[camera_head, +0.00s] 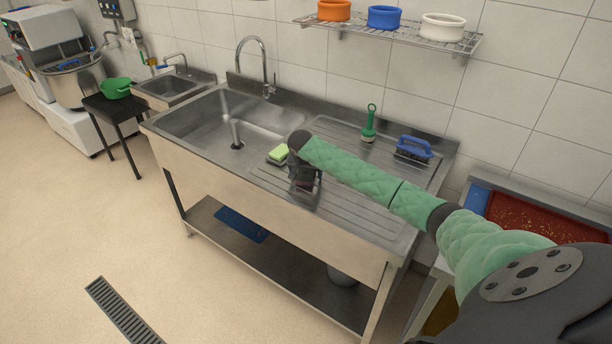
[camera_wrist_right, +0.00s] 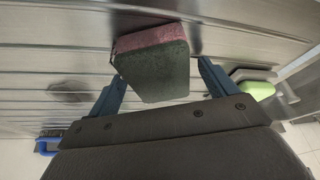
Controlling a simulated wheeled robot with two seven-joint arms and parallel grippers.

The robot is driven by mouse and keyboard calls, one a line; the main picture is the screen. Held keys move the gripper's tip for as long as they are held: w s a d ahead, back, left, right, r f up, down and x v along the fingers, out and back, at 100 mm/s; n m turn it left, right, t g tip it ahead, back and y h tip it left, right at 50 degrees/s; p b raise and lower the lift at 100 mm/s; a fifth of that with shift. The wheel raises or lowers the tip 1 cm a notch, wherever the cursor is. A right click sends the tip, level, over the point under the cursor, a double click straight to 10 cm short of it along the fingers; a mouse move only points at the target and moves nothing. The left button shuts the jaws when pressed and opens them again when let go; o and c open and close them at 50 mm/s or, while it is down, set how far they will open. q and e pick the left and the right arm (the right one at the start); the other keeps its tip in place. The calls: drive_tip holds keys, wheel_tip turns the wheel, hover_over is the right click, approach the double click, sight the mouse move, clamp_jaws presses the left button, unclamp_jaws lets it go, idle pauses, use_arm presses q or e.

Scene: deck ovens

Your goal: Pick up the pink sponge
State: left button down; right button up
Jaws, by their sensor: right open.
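The pink sponge (camera_wrist_right: 152,62), with a dark green scouring side, lies on the ribbed steel drainboard in the right wrist view. My right gripper (camera_wrist_right: 160,78) is open, with a blue finger on each side of the sponge's near part. I see gaps between the sponge and the fingers. In the head view, my right gripper (camera_head: 304,189) is low over the drainboard of the sink unit (camera_head: 345,222), and I cannot make out the pink sponge behind it. My left gripper is not in view.
A light green sponge (camera_head: 278,153) lies close to the gripper, near the basin edge; it also shows in the right wrist view (camera_wrist_right: 257,90). The front right drainboard is bare.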

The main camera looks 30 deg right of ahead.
sight(306, 172)
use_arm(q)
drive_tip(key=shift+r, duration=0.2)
use_arm(e)
drive_tip(key=shift+f, duration=0.1)
drive_tip(key=c, duration=1.1)
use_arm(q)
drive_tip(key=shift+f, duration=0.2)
use_arm(e)
drive_tip(key=shift+c, duration=0.2)
